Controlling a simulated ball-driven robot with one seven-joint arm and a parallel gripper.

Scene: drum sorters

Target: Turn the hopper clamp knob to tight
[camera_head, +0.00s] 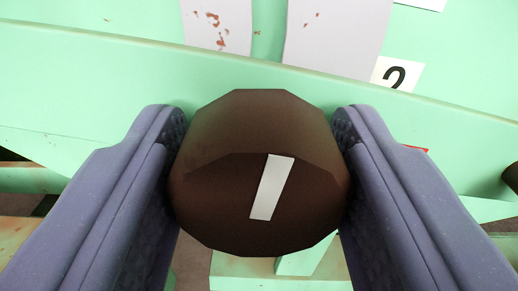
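A dark brown, many-sided knob (225,205) fills the middle of the view. A white pointer strip (271,187) on its face runs from lower left to upper right, tilted a little clockwise from vertical. My gripper (260,150) has one purple-grey finger on each side of the knob. Both inner pads press against its left and right edges, with no gap that I can see. No tight or loose marks show near the knob, and its shaft is hidden behind it.
A pale green panel (90,80) with a long ledge runs behind the knob. Grey plates (335,35) with rusty spots are at the top. A small red piece (416,149) shows behind the right finger.

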